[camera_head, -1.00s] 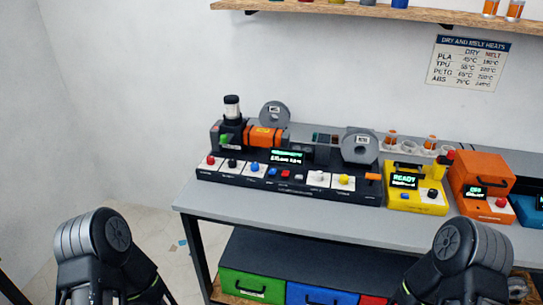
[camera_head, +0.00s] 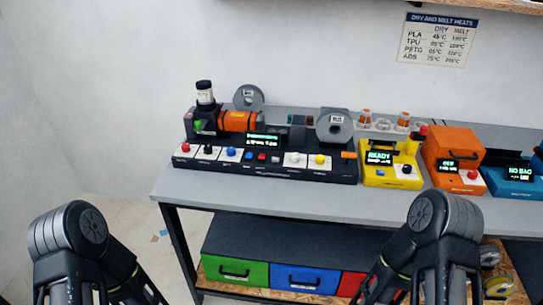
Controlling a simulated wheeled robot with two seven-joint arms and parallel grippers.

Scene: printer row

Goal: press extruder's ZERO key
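The extruder (camera_head: 265,172) is a long dark machine on the grey bench, left of centre. Its front panel carries a row of keys: a red knob (camera_head: 185,148), a black knob (camera_head: 208,150), a blue knob (camera_head: 231,152), small keys (camera_head: 262,157) in the middle, then a white knob (camera_head: 295,157) and a yellow knob (camera_head: 320,159). A lit green display (camera_head: 264,139) sits above the small keys. The key labels are too small to read, so I cannot tell which is ZERO. Both my arms show at the lower left and lower right; their grippers are out of the picture.
Right of the extruder stand a yellow machine (camera_head: 391,172) reading READY, an orange machine (camera_head: 453,155) and a blue one (camera_head: 512,180) reading NO BAG. Green (camera_head: 236,271), blue (camera_head: 305,279) and red drawers lie below the bench (camera_head: 300,195). The bench's front strip is clear.

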